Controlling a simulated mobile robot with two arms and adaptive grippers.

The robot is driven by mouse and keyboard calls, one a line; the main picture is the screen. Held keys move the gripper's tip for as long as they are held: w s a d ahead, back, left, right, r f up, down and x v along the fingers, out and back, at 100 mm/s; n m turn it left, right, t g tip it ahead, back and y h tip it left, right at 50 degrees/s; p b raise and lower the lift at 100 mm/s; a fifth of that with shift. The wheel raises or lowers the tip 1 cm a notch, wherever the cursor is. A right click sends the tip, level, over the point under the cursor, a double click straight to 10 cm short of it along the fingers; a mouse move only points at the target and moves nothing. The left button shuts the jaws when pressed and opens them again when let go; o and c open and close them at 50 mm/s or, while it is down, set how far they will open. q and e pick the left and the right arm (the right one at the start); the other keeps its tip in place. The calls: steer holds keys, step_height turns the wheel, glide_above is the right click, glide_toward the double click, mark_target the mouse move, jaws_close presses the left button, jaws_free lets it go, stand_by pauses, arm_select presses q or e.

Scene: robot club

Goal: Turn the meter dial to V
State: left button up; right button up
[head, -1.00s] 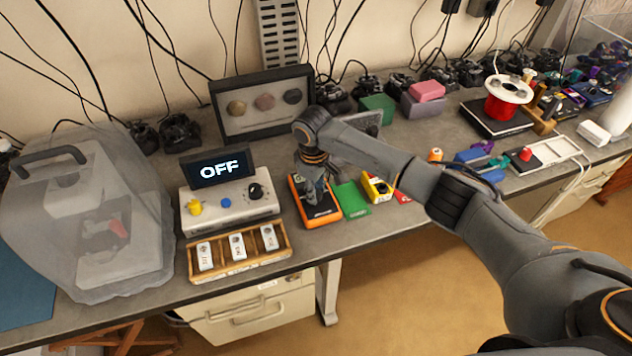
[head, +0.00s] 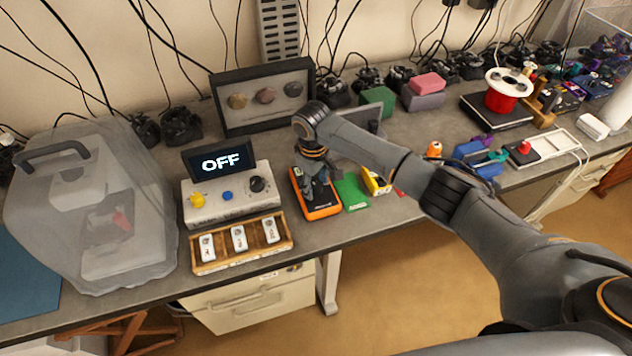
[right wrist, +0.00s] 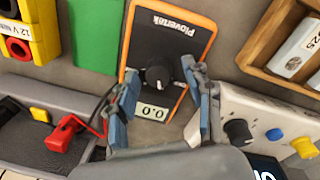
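The orange meter (head: 322,208) with a dark face lies on the bench. In the right wrist view the meter (right wrist: 172,45) shows the word "Plovertek", a small screen reading 0.0 and a round black dial (right wrist: 157,77). A small pale mark is on the dial; the position labels are too small to read. My right gripper (head: 315,192) is over the meter. In the right wrist view its fingers (right wrist: 160,76) are apart, one on each side of the dial, with visible gaps to it. In the head view the gripper hides the dial. My left gripper is out of view.
Left of the meter stand a grey box (head: 232,207) with knobs, a screen (head: 220,160) reading OFF and a wooden tray (head: 240,260) of labelled blocks. A green card (head: 351,194) and a yellow block (head: 375,182) lie close on the right.

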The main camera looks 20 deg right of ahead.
mark_target(314, 187)
steer(key=shift+r, duration=0.15)
step_height(314, 187, up, 12)
steer(key=shift+s+a, duration=0.2)
steer(key=shift+a, duration=0.15)
stand_by(0.5)
